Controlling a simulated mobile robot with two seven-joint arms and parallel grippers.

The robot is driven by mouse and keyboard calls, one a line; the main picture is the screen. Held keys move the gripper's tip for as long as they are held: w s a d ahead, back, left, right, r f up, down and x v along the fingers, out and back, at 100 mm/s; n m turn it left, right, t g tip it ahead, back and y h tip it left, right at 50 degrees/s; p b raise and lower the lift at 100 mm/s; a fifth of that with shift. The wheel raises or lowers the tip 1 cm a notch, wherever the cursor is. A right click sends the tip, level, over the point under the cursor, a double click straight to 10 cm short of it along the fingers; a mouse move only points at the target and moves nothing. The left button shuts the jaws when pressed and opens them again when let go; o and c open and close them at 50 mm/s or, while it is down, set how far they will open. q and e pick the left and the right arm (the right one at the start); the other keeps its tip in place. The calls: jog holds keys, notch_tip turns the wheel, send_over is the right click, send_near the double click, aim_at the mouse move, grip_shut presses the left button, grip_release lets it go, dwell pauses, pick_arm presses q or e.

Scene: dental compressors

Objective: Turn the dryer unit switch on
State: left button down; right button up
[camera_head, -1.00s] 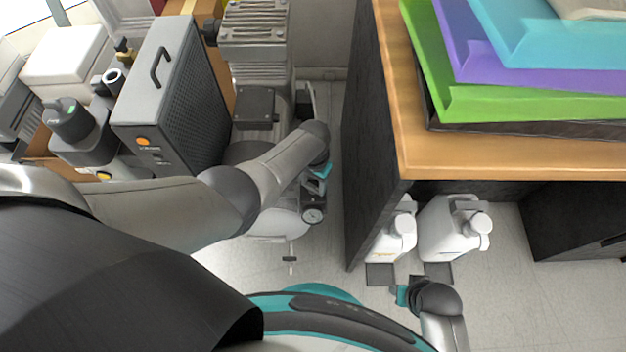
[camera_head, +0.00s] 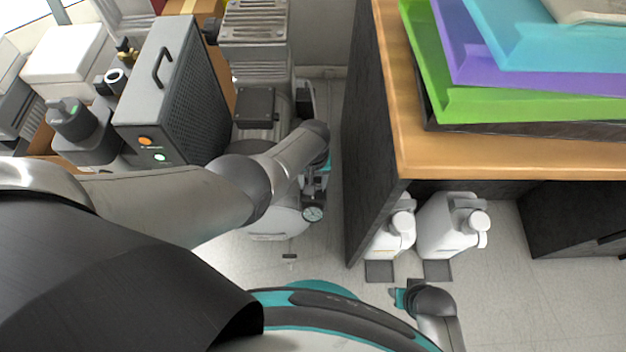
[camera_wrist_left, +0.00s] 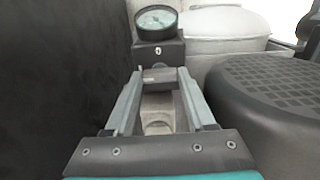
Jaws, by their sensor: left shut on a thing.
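The dryer unit (camera_head: 155,85) is likely the grey upright box with a handle and perforated side, at the left of the head view. Its front has an orange button (camera_head: 145,141) and a light (camera_head: 161,157) glowing pale green. My left gripper (camera_wrist_left: 162,78) is right of that box, low by the compressor's pressure gauge (camera_head: 313,214); my arm mostly hides it in the head view. In the wrist view its fingers are shut on a small grey part (camera_wrist_left: 160,75) below the gauge (camera_wrist_left: 156,22). My right gripper (camera_head: 408,296) is near the floor, fingers unclear.
The compressor (camera_head: 255,70) stands behind my left arm. A dark cabinet wall (camera_head: 365,150) with a wooden top (camera_head: 430,158) is close on the right. White jugs (camera_head: 450,228) stand on the floor beneath it. Coloured trays (camera_head: 560,75) lie on top.

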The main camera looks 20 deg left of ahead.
dwell(0.3)
pick_arm(q)
jog(key=shift+c, duration=1.7)
grip_release()
jog(key=shift+o, duration=0.5)
jog(key=shift+r, duration=0.1)
